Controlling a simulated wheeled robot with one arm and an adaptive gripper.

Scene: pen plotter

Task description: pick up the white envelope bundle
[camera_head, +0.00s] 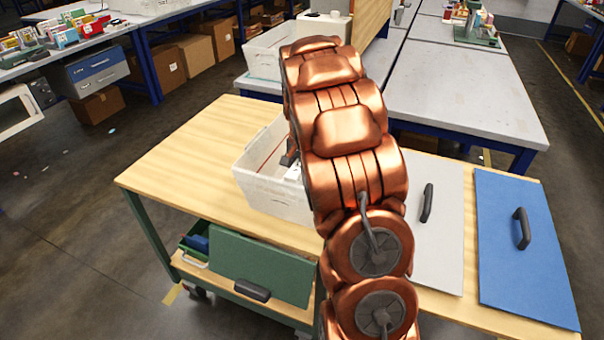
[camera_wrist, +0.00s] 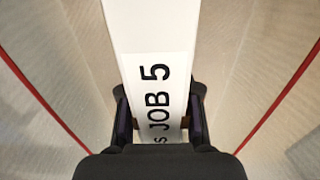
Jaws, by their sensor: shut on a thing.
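In the wrist view, a white bundle (camera_wrist: 153,30) with a label reading "JOB 5" lies between the two fingers of my gripper (camera_wrist: 160,120). My gripper is shut on it, with one dark finger against each side. Pale bin walls with a red line on each side surround it in that view. In the head view, my copper-coloured arm reaches into the white bin (camera_head: 262,190) on the wooden-topped cart. The arm hides most of the bin's inside and nearly all of the gripper. Whether the bundle touches the bin floor I cannot tell.
A grey panel with a handle (camera_head: 440,240) and a blue panel with a handle (camera_head: 525,265) lie on the cart's right. A green panel (camera_head: 262,265) leans on the lower shelf. The wooden top (camera_head: 190,160) left of the bin is clear. Grey tables (camera_head: 460,90) stand behind.

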